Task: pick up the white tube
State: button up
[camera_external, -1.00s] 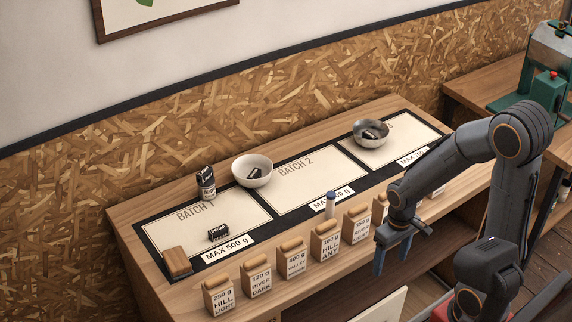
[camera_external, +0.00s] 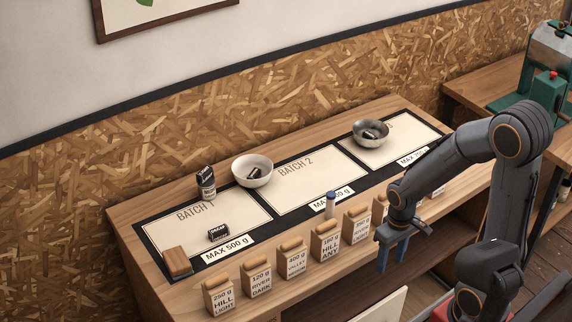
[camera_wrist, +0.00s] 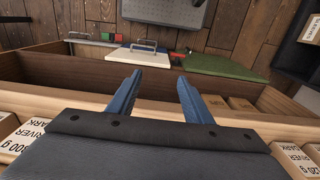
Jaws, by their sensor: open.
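The white tube (camera_external: 330,205) with a blue cap stands upright on the counter, at the front edge of the Batch 2 mat beside the label. My gripper (camera_external: 393,262) has blue fingers pointing down and is to the right of the tube, in front of the bag row and past the counter's front edge. In the wrist view my gripper (camera_wrist: 155,95) is open, with nothing between its fingers. The tube is not seen in the wrist view.
Several labelled bags (camera_external: 292,260) line the counter's front edge, close to the tube. A white bowl (camera_external: 252,170) and a metal bowl (camera_external: 370,133) stand behind. A dark tin (camera_external: 206,183), a black block (camera_external: 218,232) and a wooden block (camera_external: 177,261) are at left.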

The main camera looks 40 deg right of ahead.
notch_tip(320, 180, up, 13)
jog(key=n+p, duration=0.5)
jog(key=n, duration=1.3)
send_over(330, 207)
jog(key=shift+w+d+r, duration=0.15)
jog(key=shift+w+d, duration=0.15)
jog(key=shift+w, duration=0.05)
jog(key=shift+n, duration=0.4)
notch_tip(330, 207, down, 6)
jog(key=shift+w+r, duration=0.1)
jog(key=shift+r, duration=0.1)
jog(key=shift+d+f+p, duration=0.1)
jog(key=shift+f+p, duration=1.25)
jog(key=shift+f, duration=2.3)
jog(key=c, duration=1.1)
